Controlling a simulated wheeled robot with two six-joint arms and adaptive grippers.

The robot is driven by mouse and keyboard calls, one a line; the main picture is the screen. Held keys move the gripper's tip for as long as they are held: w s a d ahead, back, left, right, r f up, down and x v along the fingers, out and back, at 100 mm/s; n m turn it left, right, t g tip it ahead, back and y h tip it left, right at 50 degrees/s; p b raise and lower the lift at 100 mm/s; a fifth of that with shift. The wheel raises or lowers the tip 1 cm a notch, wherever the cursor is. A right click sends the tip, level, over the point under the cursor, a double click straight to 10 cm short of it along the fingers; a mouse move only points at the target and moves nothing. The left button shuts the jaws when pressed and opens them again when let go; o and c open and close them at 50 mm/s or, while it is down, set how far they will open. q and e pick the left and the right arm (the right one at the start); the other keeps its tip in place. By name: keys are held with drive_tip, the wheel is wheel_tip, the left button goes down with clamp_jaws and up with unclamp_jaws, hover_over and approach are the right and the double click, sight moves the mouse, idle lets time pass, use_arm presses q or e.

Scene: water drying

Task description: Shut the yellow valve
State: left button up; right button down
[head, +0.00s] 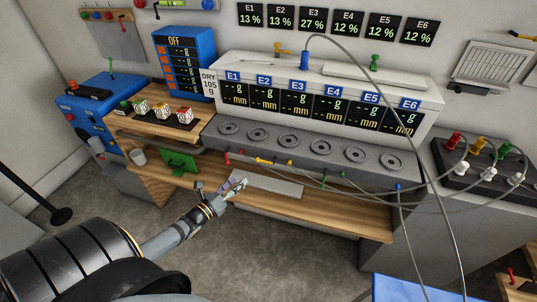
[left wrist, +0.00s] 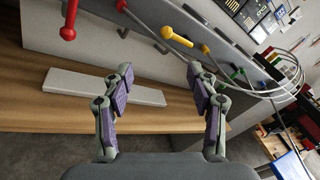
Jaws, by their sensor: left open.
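Several yellow parts show, and I cannot tell which is the valve. A yellow lever (head: 265,160) sticks out along the bench front below the grey panel; in the left wrist view the yellow lever (left wrist: 176,38) lies beyond the fingers. A yellow T-shaped handle (head: 283,48) stands on top of the white dryer. A yellow knob (head: 477,145) is on the dark block at right. My left gripper (head: 234,188) is open and empty, in front of and below the bench-front lever, apart from it; its fingers (left wrist: 160,78) also show in the left wrist view. My right gripper is out of view.
Red handles (head: 228,157) and green handles (head: 325,180) line the same bench front. A light flat bar (head: 266,184) lies on the wooden shelf (head: 330,217). Grey hoses (head: 408,130) loop across the right side. The floor in front is clear.

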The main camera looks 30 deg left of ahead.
sight(258, 161)
use_arm(q)
drive_tip(key=shift+m+h, duration=0.4)
drive_tip(key=shift+m, duration=0.3)
drive_tip(key=w+b, duration=0.1)
drive_tip(key=w, duration=0.2)
drive_tip(key=w+d+r+b, duration=0.1)
drive_tip(key=w, duration=0.2)
drive_tip(key=w+b, duration=0.1)
drive_tip(key=w, duration=0.3)
drive_tip(key=shift+d+r, duration=0.35)
drive_tip(key=shift+d, duration=0.05)
drive_tip(key=shift+w+d, duration=0.1)
drive_tip(key=shift+w, duration=0.45)
drive_tip(key=shift+s, duration=0.1)
clamp_jaws()
